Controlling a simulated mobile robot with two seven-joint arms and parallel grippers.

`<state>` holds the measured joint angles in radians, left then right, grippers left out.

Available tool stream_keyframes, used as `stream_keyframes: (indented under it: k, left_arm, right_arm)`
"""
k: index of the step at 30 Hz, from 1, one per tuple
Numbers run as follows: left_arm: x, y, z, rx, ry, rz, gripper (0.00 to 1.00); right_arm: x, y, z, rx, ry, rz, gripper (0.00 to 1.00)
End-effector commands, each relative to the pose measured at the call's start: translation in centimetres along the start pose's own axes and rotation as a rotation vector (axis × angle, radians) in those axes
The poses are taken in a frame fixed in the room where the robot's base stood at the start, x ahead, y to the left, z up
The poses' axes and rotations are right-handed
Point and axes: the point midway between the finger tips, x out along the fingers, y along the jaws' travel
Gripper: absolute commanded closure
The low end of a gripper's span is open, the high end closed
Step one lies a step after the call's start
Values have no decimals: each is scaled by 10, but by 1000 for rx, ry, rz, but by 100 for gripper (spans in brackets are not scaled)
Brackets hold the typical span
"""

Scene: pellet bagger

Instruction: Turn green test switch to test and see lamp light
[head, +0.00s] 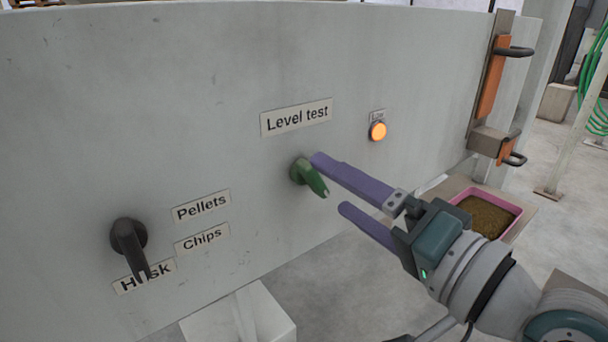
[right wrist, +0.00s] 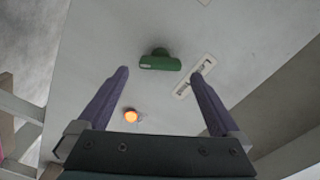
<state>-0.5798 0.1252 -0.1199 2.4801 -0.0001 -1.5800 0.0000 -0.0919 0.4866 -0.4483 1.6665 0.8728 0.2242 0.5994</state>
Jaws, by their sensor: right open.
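The green test switch (head: 308,176) sits on the grey panel below the "Level test" label (head: 296,117). Its handle slants down to the right. The lamp (head: 378,131), right of the label, glows orange. My right gripper (head: 328,182) is open, with its purple fingers pointing at the switch from the right. In the right wrist view the switch (right wrist: 160,62) lies ahead of and between the open fingertips, which look clear of it. The lit lamp (right wrist: 131,115) also shows there. My left gripper is not in view.
A black selector knob (head: 129,240) is at the lower left, by labels reading Pellets, Chips and Husk. A pink tray (head: 519,212) of brown pellets stands at the right. The panel around the switch is clear.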

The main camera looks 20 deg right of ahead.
Motion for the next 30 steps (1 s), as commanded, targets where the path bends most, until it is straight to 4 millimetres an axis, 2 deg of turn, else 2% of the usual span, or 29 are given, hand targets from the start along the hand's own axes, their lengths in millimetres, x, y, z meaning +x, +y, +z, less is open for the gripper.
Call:
stream_keyframes:
  k: [1,6,12,26,30]
  left_arm:
    - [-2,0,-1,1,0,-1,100]
    - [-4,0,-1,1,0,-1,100]
    - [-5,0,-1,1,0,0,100]
    - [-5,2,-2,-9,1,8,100]
    - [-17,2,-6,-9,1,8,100]
  right_arm:
    - [-12,0,0,-1,-3,3,0]
    - [-43,0,0,-1,-3,2,0]
    - [-63,0,0,0,-1,0,0]
    - [-65,-1,0,0,0,-1,0]
    - [-64,-15,7,-32,-49,13,0]
